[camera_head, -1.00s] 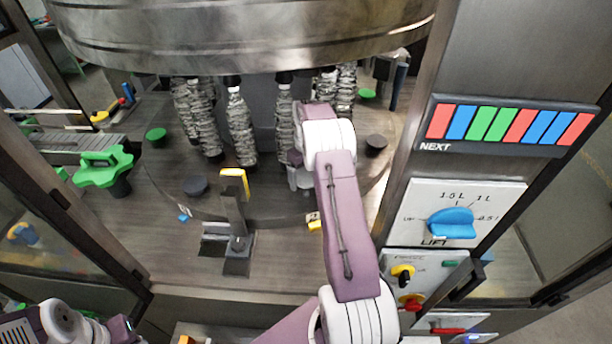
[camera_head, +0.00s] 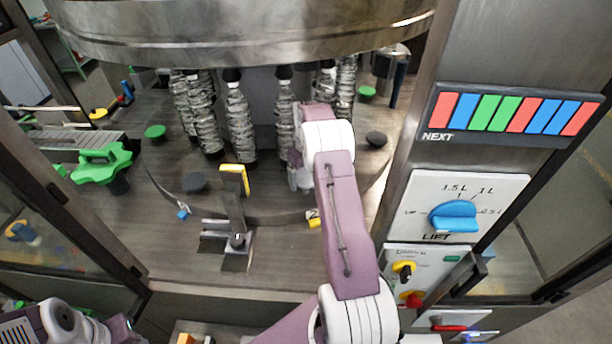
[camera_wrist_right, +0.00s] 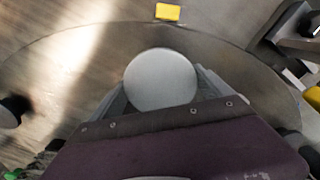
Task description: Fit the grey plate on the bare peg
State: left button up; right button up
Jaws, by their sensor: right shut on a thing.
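The grey plate (camera_wrist_right: 160,78) is a pale round disc, seen face-on in the right wrist view. My right gripper (camera_wrist_right: 160,90) is shut on it, with a finger on either side. In the head view my right gripper (camera_head: 300,178) is over the right front of the round deck, partly hidden by its own arm; the plate cannot be made out there. I cannot pick out the bare peg; the held plate and gripper hide the deck beneath them. My left arm shows at the lower left, its gripper out of view.
Dark caps (camera_head: 195,182) and green caps (camera_head: 155,132) stand around the deck. Wrapped bottles (camera_head: 240,122) hang behind my gripper under a metal drum (camera_head: 250,40). A bracket with a yellow top (camera_head: 236,180) stands at the front. The control panel (camera_head: 468,215) is at right.

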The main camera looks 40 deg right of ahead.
dwell(0.3)
jog(key=shift+a+f, duration=0.1)
jog(key=shift+f, duration=0.05)
jog(key=shift+s+f, duration=0.1)
jog(key=shift+f+b, duration=0.95)
jog(key=shift+f, duration=0.8)
jog(key=o, duration=1.2)
jog(key=shift+r, duration=0.15)
